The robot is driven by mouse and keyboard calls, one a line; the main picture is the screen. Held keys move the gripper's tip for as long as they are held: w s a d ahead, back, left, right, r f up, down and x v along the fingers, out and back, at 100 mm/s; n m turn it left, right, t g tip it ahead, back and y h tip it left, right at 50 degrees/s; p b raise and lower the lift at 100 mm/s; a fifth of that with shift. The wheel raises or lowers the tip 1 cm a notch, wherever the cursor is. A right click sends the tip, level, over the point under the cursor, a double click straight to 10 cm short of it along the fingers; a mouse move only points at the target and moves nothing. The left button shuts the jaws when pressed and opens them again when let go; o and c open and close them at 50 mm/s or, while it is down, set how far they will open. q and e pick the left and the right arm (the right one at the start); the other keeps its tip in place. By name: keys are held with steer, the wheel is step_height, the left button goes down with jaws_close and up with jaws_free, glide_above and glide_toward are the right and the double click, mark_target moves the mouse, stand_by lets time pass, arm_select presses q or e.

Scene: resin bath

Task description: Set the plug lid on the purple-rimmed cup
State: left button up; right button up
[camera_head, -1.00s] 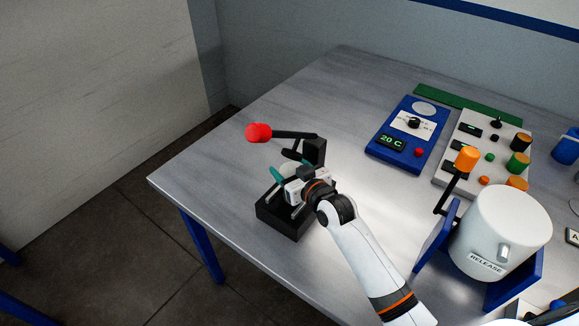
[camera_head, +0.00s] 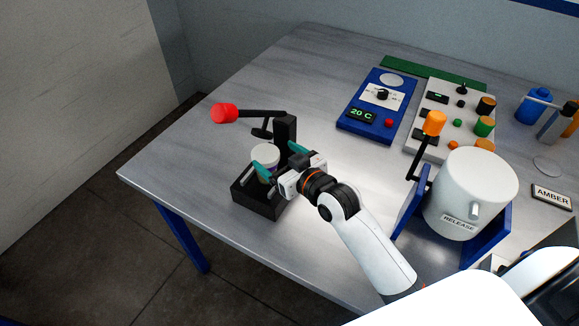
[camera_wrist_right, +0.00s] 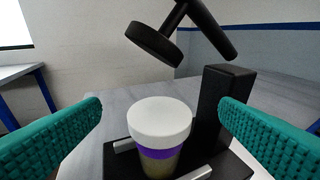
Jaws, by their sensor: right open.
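The cup (camera_wrist_right: 161,163) stands upright in a black press stand (camera_head: 243,197), with its purple rim band (camera_wrist_right: 160,158) showing. The white plug lid (camera_head: 265,152) sits on top of the cup, looking level; it also shows in the right wrist view (camera_wrist_right: 160,118). My right gripper (camera_head: 280,160) is open, its teal fingers spread wide to either side of the cup and apart from it in the right wrist view (camera_wrist_right: 162,112). The press's black round head (camera_wrist_right: 154,45) is raised above the lid, not touching it. My left gripper is not in view.
The press lever has a red knob (camera_head: 225,113). To the right are a blue panel reading 20 C (camera_head: 372,118), a grey control panel (camera_head: 455,125) and a white RELEASE vessel (camera_head: 470,190) in a blue stand. The table's left part is clear.

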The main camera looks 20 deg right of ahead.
steer(key=shift+v, duration=2.15)
